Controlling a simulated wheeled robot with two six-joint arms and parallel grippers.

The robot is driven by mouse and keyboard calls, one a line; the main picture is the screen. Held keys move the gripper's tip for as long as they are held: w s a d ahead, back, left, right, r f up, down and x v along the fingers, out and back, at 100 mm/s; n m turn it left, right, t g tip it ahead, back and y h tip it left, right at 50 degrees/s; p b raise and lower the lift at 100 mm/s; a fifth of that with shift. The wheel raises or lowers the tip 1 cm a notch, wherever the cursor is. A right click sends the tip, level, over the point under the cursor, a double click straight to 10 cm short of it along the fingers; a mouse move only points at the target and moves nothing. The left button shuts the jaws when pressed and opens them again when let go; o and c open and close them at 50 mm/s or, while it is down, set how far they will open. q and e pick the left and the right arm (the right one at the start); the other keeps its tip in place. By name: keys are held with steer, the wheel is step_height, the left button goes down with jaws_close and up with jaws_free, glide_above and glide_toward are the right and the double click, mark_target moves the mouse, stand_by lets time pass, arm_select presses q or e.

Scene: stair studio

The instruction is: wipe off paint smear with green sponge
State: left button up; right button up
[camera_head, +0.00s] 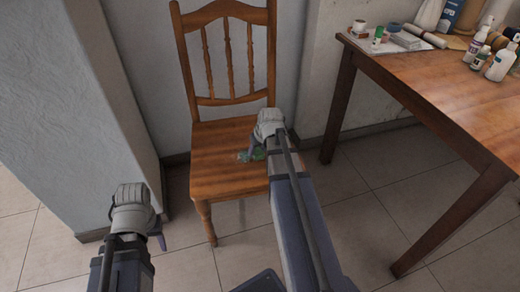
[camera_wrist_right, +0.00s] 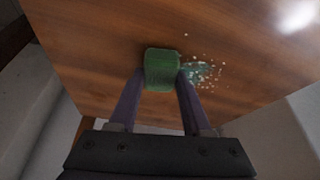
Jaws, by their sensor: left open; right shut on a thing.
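A wooden chair (camera_head: 215,155) stands by the wall. In the right wrist view, a speckled teal and pale paint smear (camera_wrist_right: 202,73) lies on the brown chair seat (camera_wrist_right: 100,50). My right gripper (camera_wrist_right: 161,78) is shut on the green sponge (camera_wrist_right: 162,66), held at the seat beside the smear. The sponge's far side meets or nearly meets the wood; exact contact is hard to tell. In the head view, the right gripper (camera_head: 254,153) is over the seat and mostly hides the sponge. My left gripper (camera_head: 155,235) is open and empty, low at the left of the chair.
A wooden table (camera_head: 440,95) stands at the right with bottles (camera_head: 500,62), a small green item (camera_head: 378,36) and other supplies on it. The chair's slatted backrest (camera_head: 228,55) rises behind the seat. A wall corner (camera_head: 120,100) is at the left. Tiled floor (camera_head: 345,200) lies open between chair and table.

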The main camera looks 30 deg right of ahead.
steer(key=shift+w+a+f, duration=0.1)
steer(key=shift+w+a, duration=0.1)
steer(key=shift+a, duration=0.5)
steer(key=shift+w+a, duration=0.2)
steer(key=shift+a, duration=0.5)
steer(key=shift+a, duration=0.1)
steer(key=shift+w+a, duration=0.35)
steer(key=shift+a, duration=0.55)
steer(key=shift+w+a, duration=0.35)
steer(key=shift+a, duration=0.5)
steer(key=shift+w+d, duration=0.25)
steer(key=shift+w, duration=0.3)
steer(key=shift+s+d, duration=0.25)
steer(key=shift+d, duration=0.35)
steer(key=shift+s+d, duration=0.2)
steer(key=shift+d, duration=0.45)
steer(key=shift+s+d, duration=0.25)
steer(key=shift+d, duration=0.35)
steer(key=shift+s+d, duration=0.35)
steer(key=shift+d, duration=0.55)
steer(key=shift+s+d, duration=0.3)
steer(key=shift+d, duration=0.6)
